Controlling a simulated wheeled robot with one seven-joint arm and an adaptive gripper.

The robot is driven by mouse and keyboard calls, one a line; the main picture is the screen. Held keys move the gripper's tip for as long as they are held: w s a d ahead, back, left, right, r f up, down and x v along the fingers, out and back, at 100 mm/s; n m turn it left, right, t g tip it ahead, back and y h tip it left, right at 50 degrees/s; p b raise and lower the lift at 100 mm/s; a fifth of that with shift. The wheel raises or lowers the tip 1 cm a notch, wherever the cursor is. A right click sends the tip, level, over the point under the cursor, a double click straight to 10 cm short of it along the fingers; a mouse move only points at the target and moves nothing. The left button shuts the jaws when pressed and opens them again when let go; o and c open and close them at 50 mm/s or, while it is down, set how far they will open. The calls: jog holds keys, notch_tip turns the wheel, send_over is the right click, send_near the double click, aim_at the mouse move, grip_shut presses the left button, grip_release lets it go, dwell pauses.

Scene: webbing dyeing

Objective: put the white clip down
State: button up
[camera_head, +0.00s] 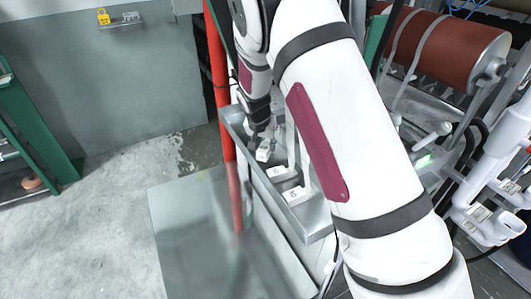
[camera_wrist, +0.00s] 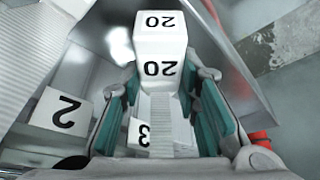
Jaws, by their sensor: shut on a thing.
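My gripper (camera_head: 262,139) is shut on a white clip (camera_head: 264,151) over the metal tray (camera_head: 312,222). In the wrist view the held clip (camera_wrist: 160,52) carries the number 20 on two faces. It sits between the teal-padded fingers of my gripper (camera_wrist: 163,88). In the head view two white clips stand in the tray, one nearer the held clip (camera_head: 280,173) and one closer to the front (camera_head: 294,194). I cannot tell whether the held clip touches the tray.
A red post (camera_head: 222,90) stands just left of the tray. A reddish-brown roll (camera_head: 440,45) is at the upper right, with white machine parts (camera_head: 490,205) below it. The floor at the left (camera_head: 100,225) is clear. My arm hides the tray's right side.

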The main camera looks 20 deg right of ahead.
jog(key=shift+f+p, duration=0.3)
jog(key=shift+f, duration=1.6)
jog(key=o, duration=0.9)
jog(key=shift+f, duration=0.1)
jog(key=b+v, duration=0.1)
jog(key=v, duration=1.1)
jog(key=shift+s, duration=0.1)
